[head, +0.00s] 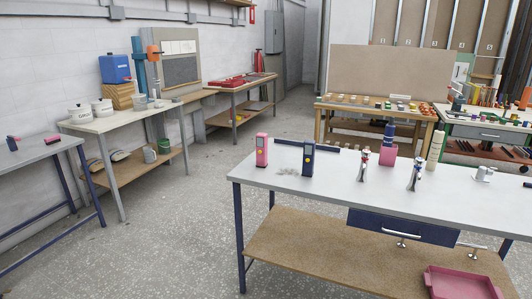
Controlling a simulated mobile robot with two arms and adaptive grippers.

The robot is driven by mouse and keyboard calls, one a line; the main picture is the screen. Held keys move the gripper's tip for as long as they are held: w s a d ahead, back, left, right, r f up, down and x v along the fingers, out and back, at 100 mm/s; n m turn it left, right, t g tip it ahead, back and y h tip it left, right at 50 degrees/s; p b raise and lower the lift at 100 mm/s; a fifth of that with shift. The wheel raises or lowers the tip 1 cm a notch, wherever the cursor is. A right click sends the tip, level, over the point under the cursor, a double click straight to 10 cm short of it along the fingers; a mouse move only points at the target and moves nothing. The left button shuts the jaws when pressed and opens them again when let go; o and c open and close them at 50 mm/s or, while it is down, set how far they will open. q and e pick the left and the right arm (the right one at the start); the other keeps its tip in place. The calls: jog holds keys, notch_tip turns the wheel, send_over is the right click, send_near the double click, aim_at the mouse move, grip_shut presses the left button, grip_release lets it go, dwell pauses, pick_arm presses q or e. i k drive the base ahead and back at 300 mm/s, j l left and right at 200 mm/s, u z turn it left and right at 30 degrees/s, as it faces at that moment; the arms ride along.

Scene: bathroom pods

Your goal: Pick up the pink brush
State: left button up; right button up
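A small pink item with a dark underside (52,140) lies on the grey table (30,155) at the left edge. It may be the pink brush, but it is too small to be sure. A small blue and pink item (12,143) stands to its left on the same table. Neither of my grippers is in view, and nothing is seen being held.
A white-topped bench (330,185) at right bears a pink device (261,150), a dark blue one (308,158) and several other items. A pink tray (460,283) sits low in front. Another table (125,122) stands along the left wall. The speckled floor between is clear.

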aim_at(52, 140)
jog(key=u, duration=1.5)
